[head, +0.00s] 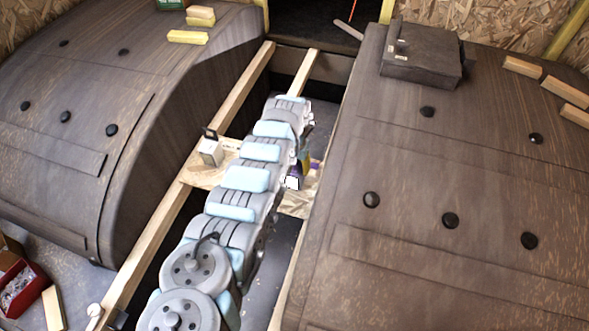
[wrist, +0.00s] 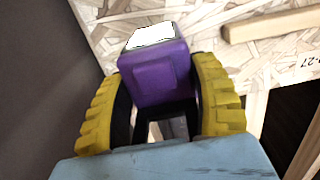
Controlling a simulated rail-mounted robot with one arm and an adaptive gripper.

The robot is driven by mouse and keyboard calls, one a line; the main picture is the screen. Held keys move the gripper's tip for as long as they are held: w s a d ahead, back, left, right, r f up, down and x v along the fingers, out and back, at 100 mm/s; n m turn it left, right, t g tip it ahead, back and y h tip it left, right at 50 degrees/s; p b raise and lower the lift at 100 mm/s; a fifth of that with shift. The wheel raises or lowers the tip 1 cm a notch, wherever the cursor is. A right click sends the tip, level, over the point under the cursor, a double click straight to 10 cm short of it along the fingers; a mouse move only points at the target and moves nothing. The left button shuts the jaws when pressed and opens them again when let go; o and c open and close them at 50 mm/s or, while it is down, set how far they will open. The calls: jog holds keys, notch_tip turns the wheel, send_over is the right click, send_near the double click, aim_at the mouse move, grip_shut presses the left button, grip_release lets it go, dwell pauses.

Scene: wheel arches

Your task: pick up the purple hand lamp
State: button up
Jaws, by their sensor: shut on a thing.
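The purple hand lamp (wrist: 158,76) sits between the two yellow-padded fingers of my gripper (wrist: 160,92) in the wrist view. In the head view, the lamp's white face (head: 292,183) and a little purple show beside my arm, over the pale board. The arm hides most of the gripper and lamp there. I cannot tell whether the lamp touches the board.
A white-faced box-like item (head: 210,152) stands on the board left of my arm. Large brown wheel arches (head: 75,140) flank the gap on both sides. A dark box (head: 420,55) rests on the right arch. Wooden rails (head: 150,230) border dark openings.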

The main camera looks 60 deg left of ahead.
aim_at(294, 166)
notch_tip(294, 166, up, 4)
jog(key=shift+s+f+p, duration=0.1)
jog(key=shift+f+p, duration=0.15)
jog(key=shift+p, duration=0.85)
jog(key=shift+s+d+r+p, duration=0.55)
jog(key=shift+r+p, duration=0.2)
jog(key=shift+p, duration=0.45)
jog(key=shift+d+r, duration=0.15)
jog(key=shift+r, duration=0.1)
jog(key=s+d+r+p, duration=0.7)
jog(key=s+d+p, duration=0.1)
jog(key=d+p, duration=0.1)
jog(key=shift+r+p, duration=0.15)
jog(key=shift+p, duration=0.25)
jog(key=shift+w, duration=0.1)
